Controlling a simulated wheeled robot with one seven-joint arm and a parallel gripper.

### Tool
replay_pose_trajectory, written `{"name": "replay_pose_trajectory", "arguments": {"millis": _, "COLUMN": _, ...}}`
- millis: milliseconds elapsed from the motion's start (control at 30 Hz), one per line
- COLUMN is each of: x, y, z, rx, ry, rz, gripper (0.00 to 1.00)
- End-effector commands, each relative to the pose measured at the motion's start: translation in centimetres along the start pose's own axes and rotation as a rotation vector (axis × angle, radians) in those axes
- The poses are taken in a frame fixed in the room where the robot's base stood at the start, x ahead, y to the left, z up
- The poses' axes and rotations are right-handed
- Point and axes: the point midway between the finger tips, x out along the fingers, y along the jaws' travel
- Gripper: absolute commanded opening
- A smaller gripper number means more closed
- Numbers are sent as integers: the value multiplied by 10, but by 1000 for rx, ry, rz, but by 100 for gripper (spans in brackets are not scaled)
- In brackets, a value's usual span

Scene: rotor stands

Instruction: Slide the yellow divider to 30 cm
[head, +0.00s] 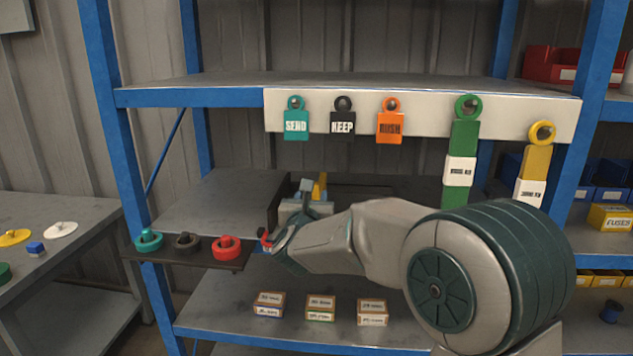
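A small upright yellow piece (321,186), which looks like the yellow divider, shows on the middle shelf just behind the end of my arm. Its lower part is hidden. A dark panel (279,200) stands to the left on the same shelf. No 30 cm mark is readable, and my arm hides much of the shelf front.
Teal, black and orange tags (343,122) and longer green and yellow tags (464,150) hang from the white upper board (420,111). A dark side tray (200,261) holds teal, dark and red rings. Small boxes (320,307) stand on the lower shelf. Blue posts (124,150) flank the bay.

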Motion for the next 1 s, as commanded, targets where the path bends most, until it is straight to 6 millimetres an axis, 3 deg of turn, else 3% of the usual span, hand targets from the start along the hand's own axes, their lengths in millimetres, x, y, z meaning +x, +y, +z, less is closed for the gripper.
{"name": "replay_pose_trajectory", "arguments": {"millis": 200, "x": 44, "y": -1, "z": 1, "rx": -1, "ry": 1, "rz": -2, "gripper": 40}}
{"name": "replay_pose_trajectory", "arguments": {"millis": 433, "x": 77, "y": -1, "z": 1, "rx": -2, "ry": 1, "rz": -1, "gripper": 40}}
{"name": "replay_pose_trajectory", "arguments": {"millis": 600, "x": 89, "y": 0, "z": 0, "rx": -2, "ry": 1, "rz": 0, "gripper": 40}}
{"name": "replay_pose_trajectory", "arguments": {"millis": 933, "x": 91, "y": -1, "z": 0, "rx": -2, "ry": 0, "rz": 0, "gripper": 40}}
{"name": "replay_pose_trajectory", "arguments": {"millis": 1000, "x": 91, "y": -1, "z": 0, "rx": -2, "ry": 0, "rz": 0, "gripper": 21}}
